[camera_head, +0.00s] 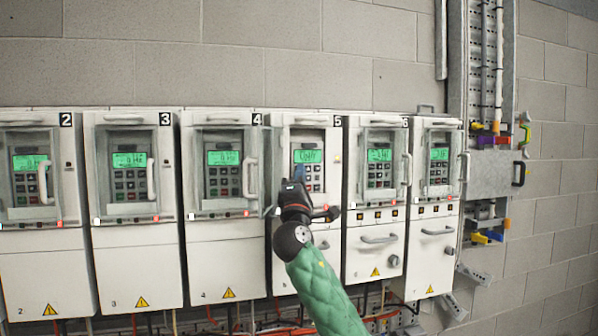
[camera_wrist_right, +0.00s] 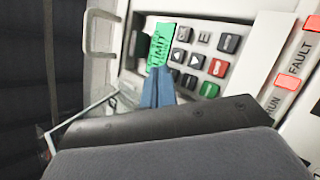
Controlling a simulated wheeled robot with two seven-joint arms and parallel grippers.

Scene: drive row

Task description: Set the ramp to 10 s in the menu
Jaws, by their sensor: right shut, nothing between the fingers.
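Drive 5 (camera_head: 325,215) has its keypad uncovered. Its green display (camera_head: 308,156) is lit; in the wrist view the display (camera_wrist_right: 160,45) shows text that looks like "LIMIT". The keypad buttons (camera_wrist_right: 197,60) are dark, with a red one (camera_wrist_right: 218,68) and a green one (camera_wrist_right: 209,89). My right gripper (camera_head: 298,172) is shut and empty, pointing at this keypad. Its blue fingertips (camera_wrist_right: 158,80) are just below the display, over the keypad's left part, hiding some buttons. I cannot tell whether they touch. My left gripper is out of view.
Drive 4 (camera_head: 224,240) and drive 3 (camera_head: 137,255) stand left, with clear covers and handles over their keypads; more drives (camera_head: 375,225) stand right. A clear cover (camera_wrist_right: 85,115) stands open left of my fingers. Cable trunking (camera_head: 484,60) runs up the wall.

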